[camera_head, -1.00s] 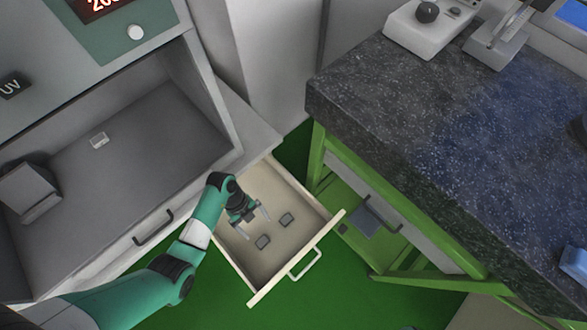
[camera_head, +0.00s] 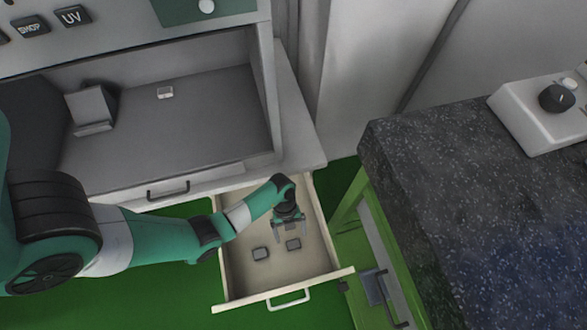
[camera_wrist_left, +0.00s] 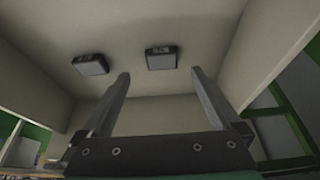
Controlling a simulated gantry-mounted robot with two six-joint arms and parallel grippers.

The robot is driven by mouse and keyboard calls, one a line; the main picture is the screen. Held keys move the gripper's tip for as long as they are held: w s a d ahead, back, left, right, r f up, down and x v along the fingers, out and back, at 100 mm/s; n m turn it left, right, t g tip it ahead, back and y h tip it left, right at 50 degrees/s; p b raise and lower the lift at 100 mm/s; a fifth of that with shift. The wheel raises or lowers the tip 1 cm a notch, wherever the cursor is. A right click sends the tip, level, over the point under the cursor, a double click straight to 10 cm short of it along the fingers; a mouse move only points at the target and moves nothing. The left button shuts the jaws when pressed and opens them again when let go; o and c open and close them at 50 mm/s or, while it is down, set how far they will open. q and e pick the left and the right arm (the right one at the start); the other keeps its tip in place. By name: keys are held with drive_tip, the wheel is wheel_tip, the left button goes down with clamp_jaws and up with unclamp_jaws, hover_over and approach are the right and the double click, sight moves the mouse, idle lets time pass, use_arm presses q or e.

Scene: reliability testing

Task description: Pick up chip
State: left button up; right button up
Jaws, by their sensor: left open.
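Two small dark grey chips lie on the floor of an open drawer (camera_head: 240,285). The left chip (camera_head: 261,253) and the right chip (camera_head: 293,244) sit side by side, a little apart. In the left wrist view they show as the left chip (camera_wrist_left: 90,64) and the right chip (camera_wrist_left: 160,58), flat on the pale drawer bottom. My left gripper (camera_head: 290,238) is over the drawer, open and empty, close to the right chip. In the left wrist view my left gripper (camera_wrist_left: 160,80) has its fingers spread, with the right chip beyond and between the fingertips. My right gripper is not in view.
The drawer's front has a handle (camera_head: 289,301). A grey chamber (camera_head: 200,120) stands behind it, with a small pale block (camera_head: 165,92) inside. A dark speckled bench (camera_head: 450,170) on a green frame is at the right.

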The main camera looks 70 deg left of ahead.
sight(293, 244)
use_arm(q)
drive_tip(key=b+x, duration=0.4)
drive_tip(key=x, duration=0.1)
drive_tip(key=shift+w+a+f, duration=0.1)
drive_tip(key=shift+a+f, duration=0.05)
clamp_jaws()
idle(0.4)
